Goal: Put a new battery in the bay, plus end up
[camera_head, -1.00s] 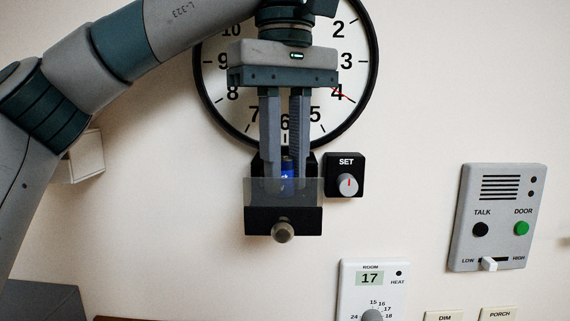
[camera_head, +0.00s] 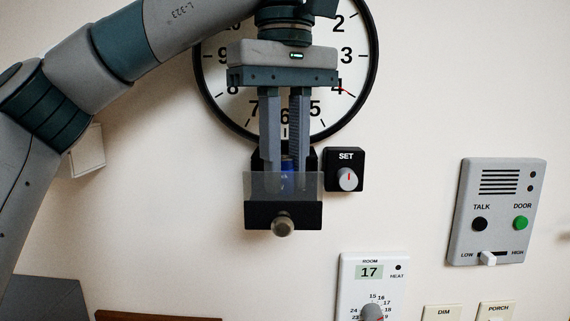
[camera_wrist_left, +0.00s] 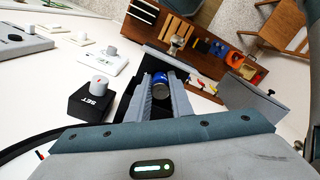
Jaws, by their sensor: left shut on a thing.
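A black battery bay (camera_head: 258,215) with a clear front panel and a round knob (camera_head: 283,226) is on the wall under the clock. My left gripper (camera_head: 286,184) reaches down from above with its fingers inside the bay, behind the clear panel. It is shut on a blue battery (camera_head: 288,180), which stands roughly upright between the fingers. In the left wrist view the battery's rounded top (camera_wrist_left: 161,78) shows between the fingers. I cannot tell which end is up, or whether the battery touches the bay floor. My right gripper is not in view.
The wall clock (camera_head: 345,105) is behind my gripper. A SET dial (camera_head: 345,170) sits close at the bay's right. A thermostat (camera_head: 372,285) and intercom (camera_head: 497,212) are farther right. A wooden shelf with several items (camera_wrist_left: 205,65) shows below in the wrist view.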

